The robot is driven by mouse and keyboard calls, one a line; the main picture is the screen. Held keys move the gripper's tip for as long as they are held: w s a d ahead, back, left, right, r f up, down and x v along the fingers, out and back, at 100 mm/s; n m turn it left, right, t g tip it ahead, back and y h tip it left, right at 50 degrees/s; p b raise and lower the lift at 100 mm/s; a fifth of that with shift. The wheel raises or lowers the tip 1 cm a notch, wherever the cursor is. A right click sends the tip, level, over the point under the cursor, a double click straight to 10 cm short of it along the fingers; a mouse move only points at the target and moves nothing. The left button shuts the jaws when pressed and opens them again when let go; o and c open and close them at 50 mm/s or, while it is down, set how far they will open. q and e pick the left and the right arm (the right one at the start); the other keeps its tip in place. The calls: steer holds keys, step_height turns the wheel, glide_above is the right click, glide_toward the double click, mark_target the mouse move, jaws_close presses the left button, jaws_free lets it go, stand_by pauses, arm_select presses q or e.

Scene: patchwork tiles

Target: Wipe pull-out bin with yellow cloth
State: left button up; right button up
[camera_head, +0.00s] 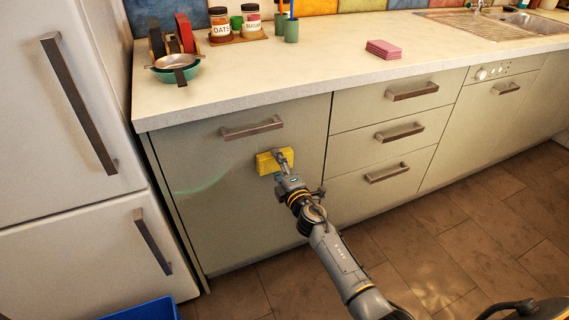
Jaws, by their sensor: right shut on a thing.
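The pull-out bin front (225,205) is the wide grey-green panel left of the drawers, and it is closed. Its bar handle (251,128) runs near the top. My right gripper (281,163) is shut on the yellow cloth (265,164), which looks like a folded block. The cloth is against or very close to the panel, below the handle and right of the middle; I cannot tell whether it touches. A faint greenish smear (197,189) shows on the panel to the left of the cloth. My left gripper is not in view.
A white fridge (55,130) stands at the left, with a blue bin (145,309) on the floor before it. The worktop (330,72) holds bowls (178,66), jars (221,22) and pink cloths (383,49). Drawers (385,136) lie to the right.

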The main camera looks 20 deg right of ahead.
mark_target(264, 168)
steer(key=shift+a, duration=2)
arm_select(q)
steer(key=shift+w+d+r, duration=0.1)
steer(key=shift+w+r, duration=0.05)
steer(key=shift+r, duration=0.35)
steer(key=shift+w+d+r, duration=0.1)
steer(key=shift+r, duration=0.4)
arm_select(e)
steer(key=shift+s, duration=0.2)
steer(key=s, duration=0.3)
steer(key=shift+s+p, duration=0.1)
steer(key=shift+p, duration=0.2)
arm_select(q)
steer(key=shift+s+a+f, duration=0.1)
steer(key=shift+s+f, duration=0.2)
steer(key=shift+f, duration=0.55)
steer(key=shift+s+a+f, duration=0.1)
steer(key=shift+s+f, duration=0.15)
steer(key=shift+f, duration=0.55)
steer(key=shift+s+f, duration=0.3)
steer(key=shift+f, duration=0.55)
arm_select(e)
steer(key=shift+s+d, duration=0.15)
steer(key=shift+s, duration=1)
